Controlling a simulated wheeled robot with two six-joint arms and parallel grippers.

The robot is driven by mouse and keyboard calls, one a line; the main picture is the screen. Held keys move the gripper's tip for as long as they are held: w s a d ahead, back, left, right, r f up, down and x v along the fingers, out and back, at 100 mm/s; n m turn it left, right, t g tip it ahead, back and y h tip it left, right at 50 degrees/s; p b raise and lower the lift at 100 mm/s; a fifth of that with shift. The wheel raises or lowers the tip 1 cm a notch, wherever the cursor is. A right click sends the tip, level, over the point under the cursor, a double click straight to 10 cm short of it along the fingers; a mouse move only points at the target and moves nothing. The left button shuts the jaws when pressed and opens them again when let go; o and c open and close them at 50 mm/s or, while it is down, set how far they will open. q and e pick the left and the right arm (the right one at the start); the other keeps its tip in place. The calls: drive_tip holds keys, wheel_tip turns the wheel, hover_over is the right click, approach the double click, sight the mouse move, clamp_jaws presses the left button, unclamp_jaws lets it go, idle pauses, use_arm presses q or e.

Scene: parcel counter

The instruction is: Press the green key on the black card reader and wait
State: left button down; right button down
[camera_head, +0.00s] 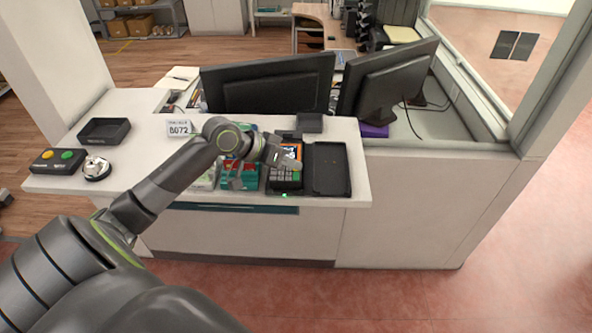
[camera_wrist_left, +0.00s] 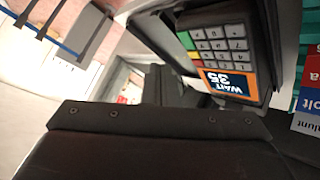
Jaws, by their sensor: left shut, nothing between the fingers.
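The black card reader (camera_head: 286,185) stands on the counter between the red and green boxes and a black tray. In the left wrist view the reader (camera_wrist_left: 255,35) shows its grey number keys and an orange-edged screen (camera_wrist_left: 229,82) that reads "WAIT 35". Its green key (camera_wrist_left: 193,55) is at the edge of the keypad, and no finger is seen on it there. My left gripper (camera_head: 290,162) is shut and empty over the reader, partly covering its screen. I cannot tell whether it touches the reader. My right gripper is in neither view.
The black tray (camera_head: 328,170) is right of the reader, and the red and green boxes (camera_head: 239,180) are left. A number sign (camera_head: 180,128), a bell (camera_head: 96,168) and a two-button box (camera_head: 57,160) stand further left. Monitors (camera_head: 268,84) rise behind.

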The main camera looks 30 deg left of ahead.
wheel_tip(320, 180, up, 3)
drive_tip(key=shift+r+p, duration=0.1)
drive_tip(key=shift+p, duration=1.05)
